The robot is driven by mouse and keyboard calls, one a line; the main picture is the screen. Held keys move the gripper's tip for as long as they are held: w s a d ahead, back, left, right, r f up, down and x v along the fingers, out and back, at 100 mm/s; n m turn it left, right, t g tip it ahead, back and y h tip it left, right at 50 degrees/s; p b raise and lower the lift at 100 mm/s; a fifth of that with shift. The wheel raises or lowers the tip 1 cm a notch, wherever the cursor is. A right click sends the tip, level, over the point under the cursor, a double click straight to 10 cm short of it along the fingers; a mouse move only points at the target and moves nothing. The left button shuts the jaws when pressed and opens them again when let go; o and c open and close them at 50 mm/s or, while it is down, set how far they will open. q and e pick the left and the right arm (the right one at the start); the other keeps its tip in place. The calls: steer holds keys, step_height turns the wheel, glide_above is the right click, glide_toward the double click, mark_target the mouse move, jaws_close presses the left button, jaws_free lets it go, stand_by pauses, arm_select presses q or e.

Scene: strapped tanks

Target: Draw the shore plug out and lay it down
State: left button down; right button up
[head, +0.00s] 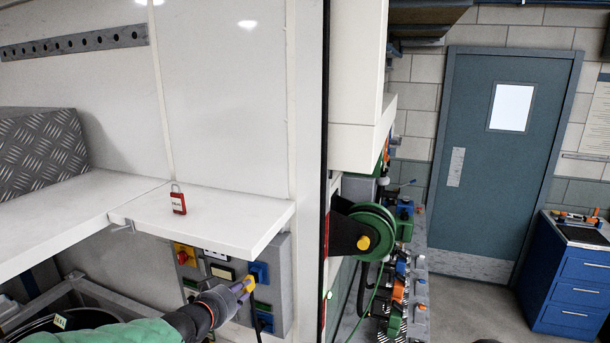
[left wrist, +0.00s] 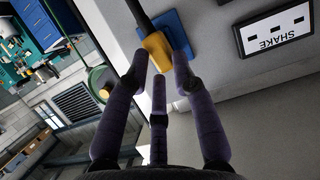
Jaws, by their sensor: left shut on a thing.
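The shore plug (left wrist: 157,48) is a yellow block with a black cable, seen in the left wrist view against a blue socket (left wrist: 186,30). In the head view the blue socket (head: 260,271) is on the grey panel under the white shelf, and the black cable (head: 255,320) hangs below. My left gripper (head: 243,287) is in front of the panel, shut on the plug. Its purple fingers (left wrist: 158,66) lie around the yellow block. The plug overlaps the socket in view; I cannot tell how far in it sits. My right gripper is not in view.
A red padlock (head: 178,200) stands on the white shelf (head: 235,225) above the panel. A yellow-and-red switch (head: 184,256) is left of the socket. A green cable reel (head: 370,232) sticks out on the right.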

arm_select(q)
steer(key=shift+s+a, duration=0.35)
steer(key=shift+s, duration=0.55)
steer(key=shift+s+a, duration=0.35)
steer(key=shift+s, duration=0.55)
steer(key=shift+f, duration=0.1)
